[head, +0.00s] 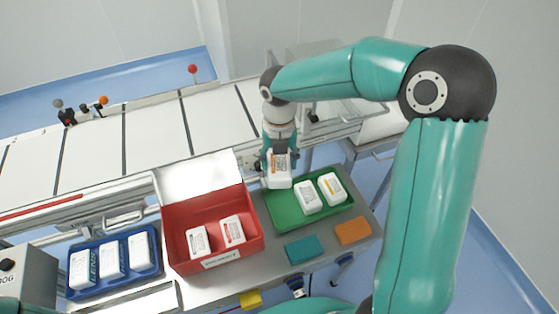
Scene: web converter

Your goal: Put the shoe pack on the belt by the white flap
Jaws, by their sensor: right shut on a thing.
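My right gripper (277,155) points down and is shut on a white pack (279,172). The pack has an orange-and-grey printed label and is over the back edge of the green tray (272,209). I cannot read the label to tell whether it is the shoe pack. The white belt (160,132), crossed by dark lines, runs behind the trays. A white flap (199,175) stands up at the back of the red box (213,257). My left gripper is not in view.
The green tray holds two white packs (308,197), (332,189). Two packs (232,231) lie in the red box, several in the blue tray (117,276). A teal block (304,249) and an orange block (352,231) lie in front. A metal rail (120,203) edges the belt.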

